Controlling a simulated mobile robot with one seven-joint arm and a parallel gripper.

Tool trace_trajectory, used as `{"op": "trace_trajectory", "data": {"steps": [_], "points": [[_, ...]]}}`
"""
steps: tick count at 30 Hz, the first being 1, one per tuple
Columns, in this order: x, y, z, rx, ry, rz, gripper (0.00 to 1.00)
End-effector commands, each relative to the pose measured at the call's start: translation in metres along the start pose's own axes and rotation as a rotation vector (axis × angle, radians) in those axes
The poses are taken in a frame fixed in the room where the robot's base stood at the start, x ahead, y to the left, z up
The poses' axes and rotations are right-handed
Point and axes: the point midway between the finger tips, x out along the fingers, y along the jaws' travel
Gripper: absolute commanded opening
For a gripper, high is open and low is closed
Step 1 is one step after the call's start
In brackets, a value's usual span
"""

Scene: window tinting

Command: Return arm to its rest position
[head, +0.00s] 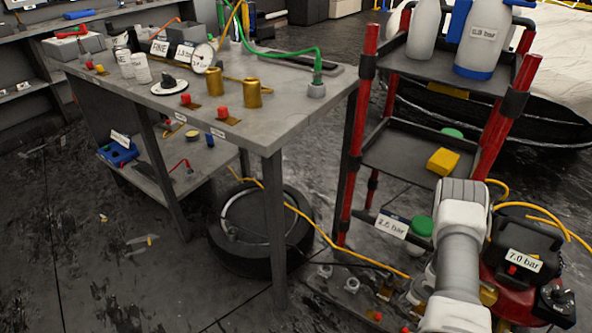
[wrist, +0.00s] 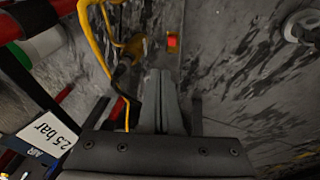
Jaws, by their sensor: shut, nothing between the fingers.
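My gripper (wrist: 160,78) shows in the wrist view with its two grey fingers together and nothing between them. It points over the dark floor, with a small red block (wrist: 172,42) beyond the fingertips. In the head view my white and grey arm (head: 460,245) stands at the lower right, in front of the red cart. My gripper cannot be made out in the head view.
The red-framed cart (head: 495,118) and a red and black compressor (head: 515,262) stand close to my arm. A yellow hose (head: 330,240) crosses the floor. A grey workbench (head: 300,120) stands left, with a tire (head: 225,245) beneath it. Floor at the lower left is mostly clear.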

Motion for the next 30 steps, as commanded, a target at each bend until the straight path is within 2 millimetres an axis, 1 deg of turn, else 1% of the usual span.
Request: {"op": "trace_trajectory", "data": {"steps": [1,2,3,5,6,8,9,11,12,14,15,17,18,22,24,26,27,29,30], "points": [[-0.020,0.022,-0.013,0.014,-0.010,0.040,0.00],[-0.031,0.032,-0.019,0.026,-0.019,0.061,0.00],[-0.046,0.046,-0.027,0.041,-0.028,0.088,0.00],[-0.069,0.064,-0.039,0.067,-0.043,0.126,0.00],[-0.085,0.074,-0.047,0.084,-0.052,0.150,0.00],[-0.109,0.088,-0.058,0.112,-0.064,0.185,0.00],[-0.126,0.097,-0.066,0.131,-0.070,0.208,0.00],[-0.151,0.107,-0.077,0.160,-0.078,0.239,0.00],[-0.167,0.112,-0.084,0.181,-0.082,0.258,0.00],[-0.193,0.119,-0.095,0.211,-0.087,0.285,0.00],[-0.210,0.123,-0.103,0.232,-0.088,0.303,0.00],[-0.235,0.127,-0.112,0.264,-0.091,0.326,0.00],[-0.252,0.128,-0.118,0.285,-0.092,0.340,0.00],[-0.305,0.126,-0.137,0.355,-0.088,0.378,0.00],[-0.333,0.121,-0.147,0.392,-0.083,0.393,0.00],[-0.356,0.115,-0.154,0.425,-0.078,0.403,0.00],[-0.371,0.110,-0.158,0.447,-0.074,0.408,0.00],[-0.393,0.101,-0.164,0.478,-0.067,0.414,0.00],[-0.408,0.095,-0.168,0.500,-0.060,0.417,0.00]]}}
